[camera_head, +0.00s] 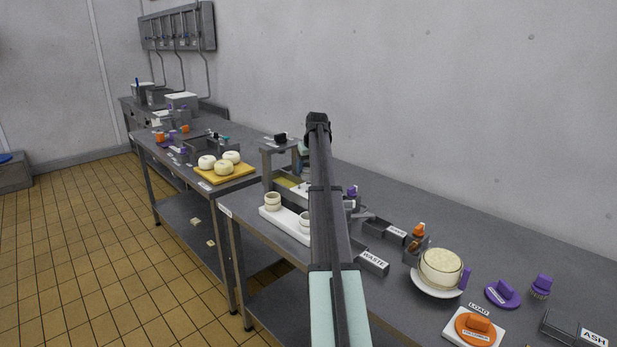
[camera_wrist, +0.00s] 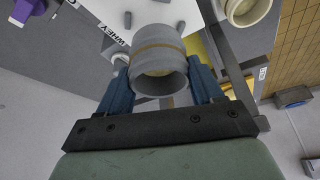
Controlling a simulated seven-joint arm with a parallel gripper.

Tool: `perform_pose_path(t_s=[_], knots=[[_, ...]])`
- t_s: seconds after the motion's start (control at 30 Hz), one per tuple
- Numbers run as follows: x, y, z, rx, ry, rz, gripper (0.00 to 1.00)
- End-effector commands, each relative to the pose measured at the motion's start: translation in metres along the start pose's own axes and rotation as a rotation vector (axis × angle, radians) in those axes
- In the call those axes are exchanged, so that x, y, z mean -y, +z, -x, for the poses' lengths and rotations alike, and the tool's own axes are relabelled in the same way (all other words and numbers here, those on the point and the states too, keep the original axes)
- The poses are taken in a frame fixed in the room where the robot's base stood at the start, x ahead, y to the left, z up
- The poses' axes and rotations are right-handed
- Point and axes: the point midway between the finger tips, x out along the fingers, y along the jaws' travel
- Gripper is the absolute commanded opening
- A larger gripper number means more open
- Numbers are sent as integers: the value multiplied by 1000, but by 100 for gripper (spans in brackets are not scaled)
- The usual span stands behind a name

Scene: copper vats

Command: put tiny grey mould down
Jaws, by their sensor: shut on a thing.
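The tiny grey mould (camera_wrist: 160,62) is a small round grey cup with a tan band, between the blue fingers of my gripper (camera_wrist: 160,88) in the wrist view. My gripper is shut on it. In the head view my own arm hides the gripper. A pale small cup (camera_head: 305,220) shows beside the arm at the right part of a white tray (camera_head: 290,226); I cannot tell if it is the held mould. A cream mould (camera_head: 272,201) stands at the tray's left end and also shows in the wrist view (camera_wrist: 248,8). Whether the held mould touches anything below is unclear.
Behind the tray is a grey press-like stand (camera_head: 281,148). To the right are a box labelled WASTE (camera_head: 373,262), a large cream cheese (camera_head: 441,267) on a white plate, and an orange-handled item (camera_head: 478,327). A yellow board (camera_head: 240,174) with several cheeses lies on the farther table.

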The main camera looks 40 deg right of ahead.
Motion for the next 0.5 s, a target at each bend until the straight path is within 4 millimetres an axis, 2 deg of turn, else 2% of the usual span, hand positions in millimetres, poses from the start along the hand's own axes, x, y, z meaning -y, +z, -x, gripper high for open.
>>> perform_pose_path(t_s=[0.17,0.37,0.5], knots=[[0,5,-11,0,0,0,33],[0,14,-34,0,0,0,33],[0,15,-37,-1,0,0,33]])
